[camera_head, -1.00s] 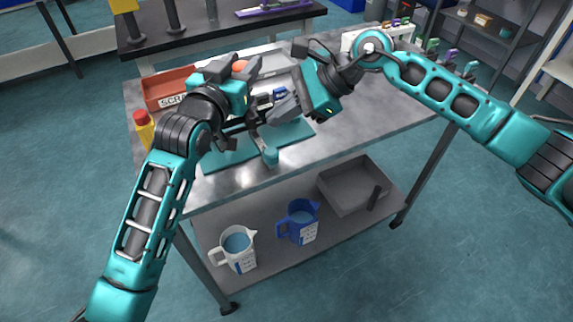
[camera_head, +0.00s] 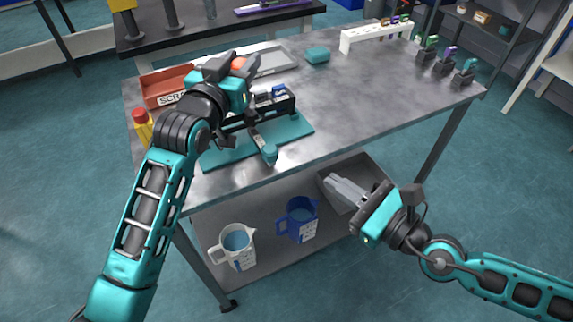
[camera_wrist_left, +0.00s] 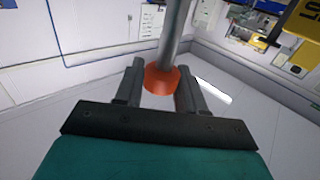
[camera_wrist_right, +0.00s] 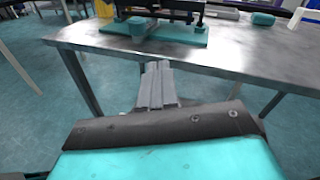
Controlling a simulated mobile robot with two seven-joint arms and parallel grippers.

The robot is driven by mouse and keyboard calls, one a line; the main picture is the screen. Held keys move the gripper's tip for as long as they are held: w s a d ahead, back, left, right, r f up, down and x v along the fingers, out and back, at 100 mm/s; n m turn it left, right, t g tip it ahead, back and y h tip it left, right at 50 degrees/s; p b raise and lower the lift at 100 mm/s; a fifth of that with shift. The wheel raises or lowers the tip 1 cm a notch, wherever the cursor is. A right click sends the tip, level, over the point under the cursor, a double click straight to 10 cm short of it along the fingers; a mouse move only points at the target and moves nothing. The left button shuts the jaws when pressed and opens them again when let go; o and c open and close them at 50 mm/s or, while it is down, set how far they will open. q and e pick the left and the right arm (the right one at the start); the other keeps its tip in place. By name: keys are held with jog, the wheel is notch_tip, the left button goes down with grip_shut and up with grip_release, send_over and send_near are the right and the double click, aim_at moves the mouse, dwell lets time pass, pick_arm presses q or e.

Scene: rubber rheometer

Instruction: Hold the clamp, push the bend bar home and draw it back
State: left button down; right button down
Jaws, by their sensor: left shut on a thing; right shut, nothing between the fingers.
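The bend fixture is a black frame (camera_head: 284,104) on a teal base plate (camera_head: 292,130) near the table's front edge. The bend bar shows a grey shaft and a teal knob (camera_head: 269,153) that points towards the front edge. In the right wrist view the knob (camera_wrist_right: 137,25) stands clear of my fingers. My left gripper (camera_head: 231,67) is shut on the orange clamp knob (camera_head: 239,63). In the left wrist view the orange knob (camera_wrist_left: 160,80) sits between the fingers, on a grey rod. My right gripper (camera_head: 343,190) is shut and empty, apart from the fixture, in front of the table.
A red scrap tray (camera_head: 167,87) and a yellow bottle (camera_head: 142,124) stand at the left. A grey tray (camera_head: 272,62), a teal block (camera_head: 317,54) and a white rack (camera_head: 374,36) lie behind. The table's right half is mostly clear. Jugs (camera_head: 301,218) stand on the lower shelf.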

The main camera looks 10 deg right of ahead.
jog(key=s+a+r+m+t, duration=0.1)
jog(key=s+m, duration=0.1)
jog(key=s, duration=0.5)
jog(key=shift+r+m, duration=0.2)
jog(key=shift+m, duration=0.2)
jog(key=shift+a, duration=0.1)
send_near(276, 147)
jog(key=w+a, duration=0.2)
jog(key=w+a+f, duration=0.1)
jog(key=w+a, duration=0.1)
jog(key=shift+a, duration=0.2)
jog(key=w, duration=0.2)
jog(key=w+a, duration=0.1)
jog(key=w, duration=0.1)
jog(key=shift+w+a, duration=0.15)
jog(key=shift+w, duration=0.05)
jog(key=shift+r, duration=0.1)
